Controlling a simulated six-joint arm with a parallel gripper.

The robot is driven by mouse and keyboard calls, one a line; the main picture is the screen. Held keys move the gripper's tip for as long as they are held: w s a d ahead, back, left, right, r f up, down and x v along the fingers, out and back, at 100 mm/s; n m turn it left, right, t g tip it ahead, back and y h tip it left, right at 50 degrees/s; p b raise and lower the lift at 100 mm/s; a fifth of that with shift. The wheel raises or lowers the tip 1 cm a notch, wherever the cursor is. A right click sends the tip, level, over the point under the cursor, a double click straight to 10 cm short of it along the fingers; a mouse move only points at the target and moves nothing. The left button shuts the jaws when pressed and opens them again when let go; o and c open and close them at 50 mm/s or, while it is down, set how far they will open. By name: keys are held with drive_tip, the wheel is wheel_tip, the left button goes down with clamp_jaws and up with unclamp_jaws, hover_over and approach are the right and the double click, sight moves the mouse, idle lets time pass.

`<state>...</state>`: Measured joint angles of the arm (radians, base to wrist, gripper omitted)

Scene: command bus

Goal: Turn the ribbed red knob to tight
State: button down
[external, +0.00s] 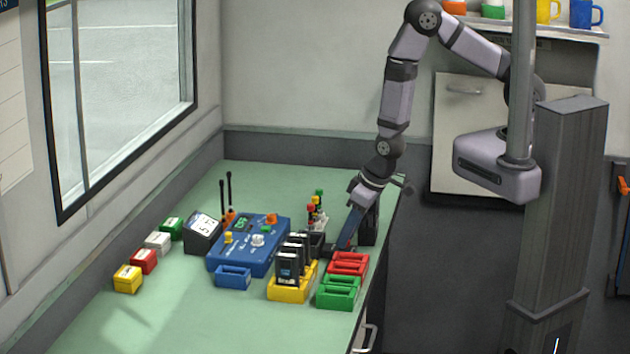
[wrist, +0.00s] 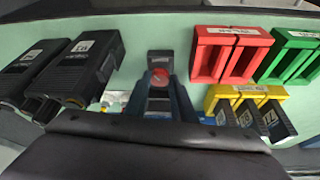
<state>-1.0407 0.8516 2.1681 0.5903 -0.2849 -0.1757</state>
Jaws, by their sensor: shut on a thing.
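The red knob (wrist: 160,76) shows in the wrist view on top of a small dark housing (wrist: 160,59) with a pale label below. My gripper (wrist: 161,84) has one blue-grey finger on each side of the knob and is shut on it. The knob's ribs and any tight mark are too small to make out. In the external view my gripper (external: 340,246) reaches down to the bench behind the red trays; the knob is hidden there.
Red trays (external: 348,263), green trays (external: 338,291) and a yellow holder (external: 291,293) with upright black devices stand close to my gripper. Large black cases (wrist: 95,66) stand left in the wrist view. A blue control panel (external: 248,246) is farther left.

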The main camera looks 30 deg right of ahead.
drive_tip(key=m+p, duration=0.1)
drive_tip(key=p, duration=0.1)
drive_tip(key=m+h+p, duration=0.1)
drive_tip(key=m+p, duration=0.1)
drive_tip(key=p, duration=0.1)
drive_tip(key=shift+s+a+r+t, duration=0.1)
drive_tip(key=shift+a+r+t, duration=0.1)
drive_tip(key=shift+r+t, duration=0.2)
drive_tip(key=m+p, duration=0.2)
drive_tip(key=shift+a+f+h+p, duration=0.1)
drive_tip(key=shift+f+h+p, duration=0.1)
drive_tip(key=shift+h+p, duration=0.15)
drive_tip(key=shift+f+m+h, duration=0.15)
drive_tip(key=shift+m+h, duration=0.2)
drive_tip(key=shift+m, duration=0.35)
drive_tip(key=c, duration=1.5)
unclamp_jaws()
drive_tip(key=shift+b+v, duration=0.35)
drive_tip(key=shift+v, duration=3.3)
